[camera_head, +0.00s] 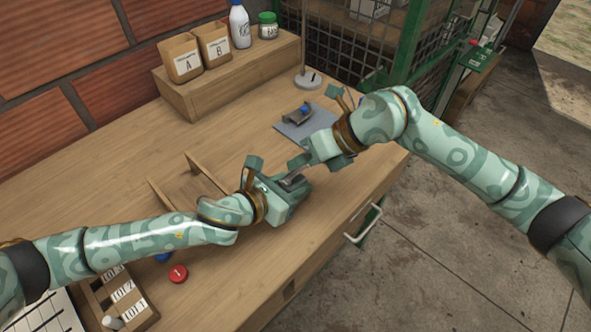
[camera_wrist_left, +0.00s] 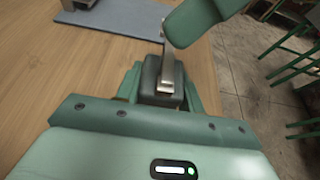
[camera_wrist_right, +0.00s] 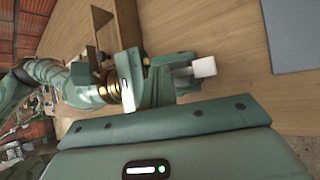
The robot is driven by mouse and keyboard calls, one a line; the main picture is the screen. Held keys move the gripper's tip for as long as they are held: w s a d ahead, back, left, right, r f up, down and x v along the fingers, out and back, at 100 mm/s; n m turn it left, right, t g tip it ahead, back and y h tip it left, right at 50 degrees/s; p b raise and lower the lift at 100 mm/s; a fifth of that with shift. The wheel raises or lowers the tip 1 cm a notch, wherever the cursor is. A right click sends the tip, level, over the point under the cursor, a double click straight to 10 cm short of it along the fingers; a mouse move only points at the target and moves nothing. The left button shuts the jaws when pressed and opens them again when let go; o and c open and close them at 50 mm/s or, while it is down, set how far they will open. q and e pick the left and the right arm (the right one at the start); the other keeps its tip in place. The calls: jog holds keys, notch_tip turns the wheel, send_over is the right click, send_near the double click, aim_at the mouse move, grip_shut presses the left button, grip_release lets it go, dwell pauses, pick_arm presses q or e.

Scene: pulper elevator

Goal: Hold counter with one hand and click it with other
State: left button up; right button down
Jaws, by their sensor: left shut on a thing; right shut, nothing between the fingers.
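The counter (camera_wrist_left: 160,78) is a small dark grey block in the left wrist view. It sits between the fingers of my left gripper (camera_wrist_left: 160,92), which is shut on it. In the head view the counter (camera_head: 291,183) is mostly hidden by the grippers, just above or near the bench top. My right gripper (camera_head: 292,166) is shut and empty, with its tip right over the counter. A narrow metallic piece (camera_wrist_left: 168,62) reaches down to the counter's top; I cannot tell whether it is a fingertip or a lever. Contact is not certain. The counter's display is not visible.
A grey mat (camera_head: 306,122) with a small metal stand lies beyond the grippers. A wooden divider (camera_head: 207,172) stands behind my left wrist. A red disc (camera_head: 178,273) and a lot tray (camera_head: 122,294) are at front left. Bags and bottles stand on a raised shelf (camera_head: 232,75).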

jog(key=shift+r, duration=2.55)
pick_arm(q)
jog(key=o, duration=1.1)
